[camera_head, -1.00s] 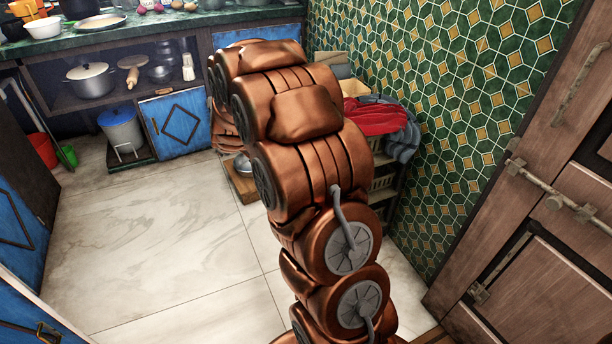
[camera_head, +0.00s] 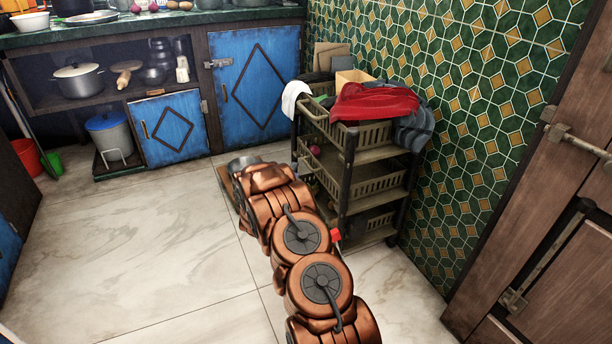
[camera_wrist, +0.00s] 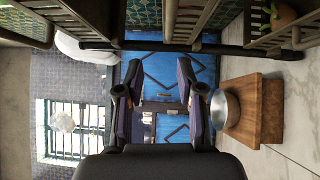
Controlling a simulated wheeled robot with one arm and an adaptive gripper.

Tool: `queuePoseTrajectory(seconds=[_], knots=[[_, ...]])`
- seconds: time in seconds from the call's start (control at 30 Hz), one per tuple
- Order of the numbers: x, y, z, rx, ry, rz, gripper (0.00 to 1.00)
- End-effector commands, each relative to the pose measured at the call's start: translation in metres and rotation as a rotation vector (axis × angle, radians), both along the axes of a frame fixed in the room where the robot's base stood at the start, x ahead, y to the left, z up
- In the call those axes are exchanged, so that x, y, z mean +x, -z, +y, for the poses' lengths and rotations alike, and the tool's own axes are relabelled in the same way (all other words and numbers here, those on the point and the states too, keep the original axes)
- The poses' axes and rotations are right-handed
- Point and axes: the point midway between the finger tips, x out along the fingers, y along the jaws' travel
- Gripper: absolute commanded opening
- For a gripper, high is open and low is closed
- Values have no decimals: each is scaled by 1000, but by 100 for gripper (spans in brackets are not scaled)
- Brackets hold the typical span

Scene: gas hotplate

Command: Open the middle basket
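A dark rack beside the tiled wall holds three stacked olive-grey baskets. The middle basket (camera_head: 352,178) sits between the top basket (camera_head: 345,127) and the bottom basket (camera_head: 375,218) and looks pushed in. My arm covers part of the rack's lower left side. My gripper is hidden behind the arm in the head view. In the sideways wrist view, my gripper (camera_wrist: 160,68) is open, with two separated dark fingers and nothing between them. Basket slats and rack bars run along the top edge there, beyond and apart from the fingers.
Red and dark cloths (camera_head: 372,103) lie on the rack's top, and a white cloth (camera_head: 294,97) hangs at its left corner. A metal bowl on a wooden stool (camera_wrist: 262,110) stands near the rack. Open marble floor (camera_head: 150,240) lies left; a wooden door (camera_head: 550,220) stands right.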

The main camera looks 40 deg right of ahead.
Motion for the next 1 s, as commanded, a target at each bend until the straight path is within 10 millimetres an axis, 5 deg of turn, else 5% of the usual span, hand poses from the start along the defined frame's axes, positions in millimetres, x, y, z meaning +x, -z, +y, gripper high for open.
queuePoseTrajectory(seconds=[0.1,0.3,0.7,1.0], knots=[[-13,16,-7,-72,39,22,37],[-22,10,-12,-126,67,27,37],[2,11,-61,-118,66,32,37],[12,10,-80,-114,64,35,37]])
